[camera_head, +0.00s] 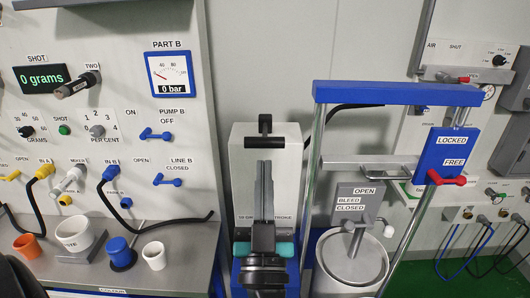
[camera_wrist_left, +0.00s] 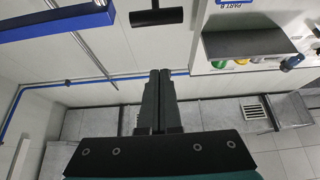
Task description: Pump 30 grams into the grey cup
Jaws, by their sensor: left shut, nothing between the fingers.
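A pale cup (camera_head: 154,256) stands at the right of the bench, beside a blue cup-like piece (camera_head: 119,254); it looks whitish, and I cannot be sure it is the grey cup. The shot display (camera_head: 42,78) reads 0 grams. A black T-shaped handle (camera_head: 265,128) stands on a pale box labelled with a stroke. My left gripper (camera_head: 264,166) is shut and empty, just below the handle bar in the head view. In the left wrist view its closed fingertips (camera_wrist_left: 159,72) are apart from the black bar (camera_wrist_left: 157,17). My right gripper is not seen.
An orange cup (camera_head: 27,246) and a white waste bowl (camera_head: 79,236) are on the bench. The Part B gauge (camera_head: 171,72) reads 0 bar. Blue pump B (camera_head: 157,134) and line B levers (camera_head: 168,180) are on the panel. A blue-topped frame (camera_head: 398,93) stands over a drum at right.

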